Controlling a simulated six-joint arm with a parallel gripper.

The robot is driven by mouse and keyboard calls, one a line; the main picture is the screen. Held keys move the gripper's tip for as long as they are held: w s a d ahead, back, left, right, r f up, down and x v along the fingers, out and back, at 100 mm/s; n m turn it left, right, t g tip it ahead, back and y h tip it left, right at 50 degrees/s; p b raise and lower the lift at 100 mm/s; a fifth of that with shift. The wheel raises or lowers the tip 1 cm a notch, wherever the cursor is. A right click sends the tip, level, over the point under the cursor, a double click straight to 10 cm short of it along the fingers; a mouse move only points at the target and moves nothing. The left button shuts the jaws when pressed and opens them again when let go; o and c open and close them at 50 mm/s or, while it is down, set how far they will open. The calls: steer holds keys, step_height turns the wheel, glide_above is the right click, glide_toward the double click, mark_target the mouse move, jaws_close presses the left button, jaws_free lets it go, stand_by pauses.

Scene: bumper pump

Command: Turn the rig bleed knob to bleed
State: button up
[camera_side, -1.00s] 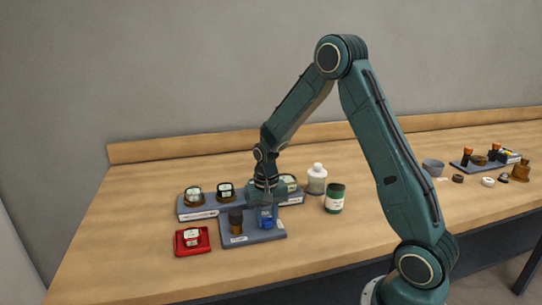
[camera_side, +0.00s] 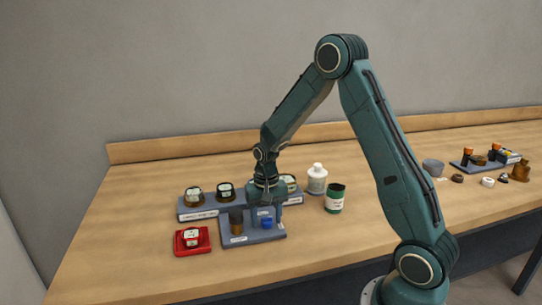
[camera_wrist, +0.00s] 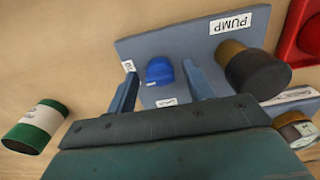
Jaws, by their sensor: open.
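The blue bleed knob (camera_side: 266,223) sits on the grey-blue pump rig plate (camera_side: 238,240). In the wrist view the knob (camera_wrist: 160,71) stands between and just beyond my gripper's fingertips (camera_wrist: 160,80), and neither finger is seen to touch it. My gripper (camera_side: 267,212) is open and points down over the knob in the side view. Small white labels lie beside the knob, too small to read. A dark cylinder with a brown base (camera_wrist: 255,70) stands on the same plate beside the "PUMP" label (camera_wrist: 238,21).
A red tray (camera_side: 205,236) with a small jar lies left of the rig. A long grey rack (camera_side: 205,212) with several jars stands behind it. A white bottle (camera_side: 317,179) and a green-and-white can (camera_side: 334,198) stand to the right. The table front is clear.

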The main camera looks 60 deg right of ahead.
mark_target(267, 218)
step_height(267, 218, up, 14)
stand_by(0.7)
stand_by(0.4)
steer(key=s+a+r+n+t, duration=0.2)
steer(key=s+a+r+n, duration=0.2)
steer(key=s+a+r, duration=0.35)
steer(key=s+a+r+n+t, duration=0.1)
steer(key=s+a+n+t, duration=0.2)
steer(key=s, duration=1)
steer(key=a+n, duration=0.2)
steer(key=shift+s+a+r+t, duration=0.2)
steer(key=shift+s+a+t, duration=0.1)
steer(key=shift+s+a, duration=0.05)
